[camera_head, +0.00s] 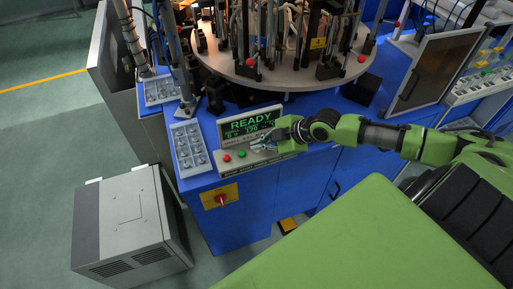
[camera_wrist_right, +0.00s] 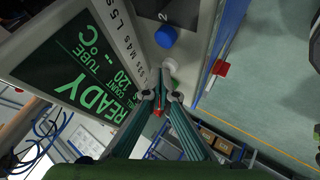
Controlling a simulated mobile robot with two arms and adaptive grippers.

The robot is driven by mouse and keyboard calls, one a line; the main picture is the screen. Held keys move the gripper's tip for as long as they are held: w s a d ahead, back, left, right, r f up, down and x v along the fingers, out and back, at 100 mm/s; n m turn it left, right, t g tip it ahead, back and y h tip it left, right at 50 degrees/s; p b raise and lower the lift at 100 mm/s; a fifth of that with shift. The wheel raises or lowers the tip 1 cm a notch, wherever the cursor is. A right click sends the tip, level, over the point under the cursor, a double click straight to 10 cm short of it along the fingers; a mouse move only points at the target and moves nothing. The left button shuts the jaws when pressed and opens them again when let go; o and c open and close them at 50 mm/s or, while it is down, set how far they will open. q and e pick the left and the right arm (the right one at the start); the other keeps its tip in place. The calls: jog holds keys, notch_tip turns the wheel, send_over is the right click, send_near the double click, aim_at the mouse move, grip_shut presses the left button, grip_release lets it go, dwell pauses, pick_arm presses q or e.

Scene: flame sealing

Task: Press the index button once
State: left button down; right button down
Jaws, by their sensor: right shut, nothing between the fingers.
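The control panel carries a lit display (camera_head: 252,122) reading READY. It also shows large and tilted in the wrist view (camera_wrist_right: 82,75). On the panel ledge, a red button (camera_head: 226,158) and a green button (camera_head: 241,154) show left of my right gripper (camera_head: 264,146). The gripper covers the ledge to their right. In the wrist view, a blue button (camera_wrist_right: 166,37) and a pale button (camera_wrist_right: 169,65) lie just beyond my closed fingertips (camera_wrist_right: 160,96). No label saying index can be read. Contact with any button cannot be told. My left gripper is out of view.
A red rotary switch (camera_head: 221,199) sits on a yellow plate below the panel. A tray of small parts (camera_head: 192,148) lies left of the panel. A round turntable (camera_head: 285,78) with upright fixtures stands behind. A grey cabinet (camera_head: 130,220) stands on the floor at left.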

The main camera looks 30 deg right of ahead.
jog(key=shift+f, duration=0.2)
dwell(0.3)
jog(key=shift+r+p, duration=0.85)
jog(key=shift+r, duration=0.15)
notch_tip(320, 180, up, 5)
jog(key=p, duration=0.4)
jog(key=shift+p, duration=0.3)
dwell(0.5)
